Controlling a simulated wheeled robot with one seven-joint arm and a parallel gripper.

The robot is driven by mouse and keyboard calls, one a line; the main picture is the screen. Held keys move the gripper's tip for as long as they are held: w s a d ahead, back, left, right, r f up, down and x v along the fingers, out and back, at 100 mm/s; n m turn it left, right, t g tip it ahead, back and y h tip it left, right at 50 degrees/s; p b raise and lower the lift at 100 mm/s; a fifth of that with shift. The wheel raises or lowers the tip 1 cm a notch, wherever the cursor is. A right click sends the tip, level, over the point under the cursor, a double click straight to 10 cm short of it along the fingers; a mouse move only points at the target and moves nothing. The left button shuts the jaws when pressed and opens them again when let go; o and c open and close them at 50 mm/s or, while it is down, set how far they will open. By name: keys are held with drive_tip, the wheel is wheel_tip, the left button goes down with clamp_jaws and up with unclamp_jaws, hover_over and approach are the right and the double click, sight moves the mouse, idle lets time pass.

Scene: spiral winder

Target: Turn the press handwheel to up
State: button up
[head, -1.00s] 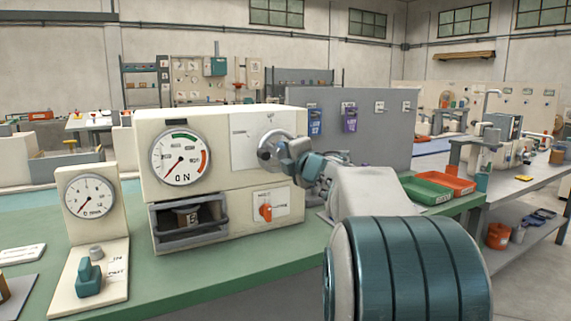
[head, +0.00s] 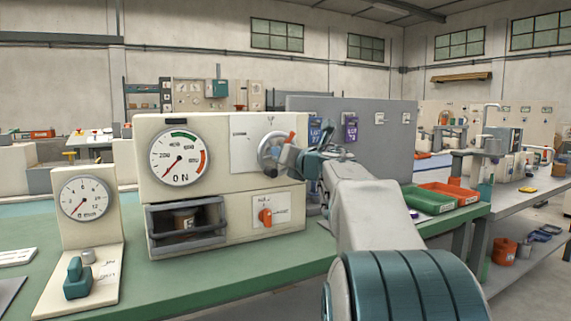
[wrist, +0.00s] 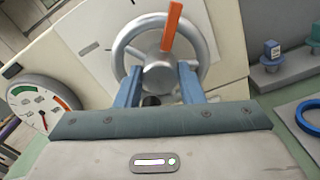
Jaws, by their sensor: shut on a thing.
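The grey metal handwheel (head: 268,151) is on the front panel of the cream press (head: 155,185). In the wrist view, the handwheel (wrist: 163,70) has an orange bar (wrist: 171,26) reaching from near its hub past the top of its rim, tilted slightly right. My gripper (head: 287,156) is at the wheel in the head view. In the wrist view, the two blue fingers of my gripper (wrist: 160,80) stand either side of the hub, shut on the wheel. The exact contacts are hard to see. The press dial (head: 179,157) has its needle at lower left, near zero.
An orange knob (head: 265,216) and an open bay (head: 187,224) with a grey bar are below the wheel. A smaller gauge stand (head: 84,200) is at left. Green (head: 428,200) and orange (head: 450,193) trays are at right. The green bench front is partly clear.

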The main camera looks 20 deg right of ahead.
drive_tip(key=shift+a+f+n+b, duration=0.1)
drive_tip(key=shift+n+b, duration=1.9)
drive_tip(key=shift+n, duration=1.8)
drive_tip(key=o, duration=1)
drive_tip(key=shift+s, duration=0.1)
drive_tip(key=s, duration=0.9)
drive_tip(key=s+p, duration=0.1)
drive_tip(key=s, duration=0.3)
drive_tip(key=shift+s+d, duration=0.25)
drive_tip(key=shift+s, duration=0.1)
